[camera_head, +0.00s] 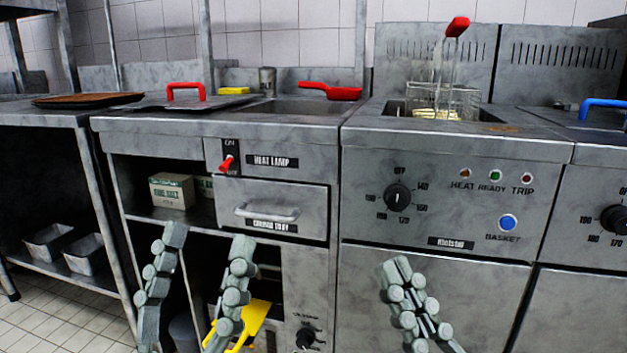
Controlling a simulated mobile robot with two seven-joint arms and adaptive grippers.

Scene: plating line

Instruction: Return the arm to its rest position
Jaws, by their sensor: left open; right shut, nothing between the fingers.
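My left gripper (205,240) is in the lower left of the head view, in front of the cabinet's open shelves. Its two fingers stand wide apart with nothing between them. My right gripper (395,268) is in the lower middle, in front of the fryer's lower panel. Its fingers are together and hold nothing. Both point upward, and the arms behind them are mostly out of the frame.
A fryer basket (458,100) with a red handle stands in the fryer well. A red pan (345,93), a yellow block (234,90) and a red-handled lid (160,103) are on the counter. A salt box (171,191) sits on the shelf. A drawer (309,209) is shut behind the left gripper.

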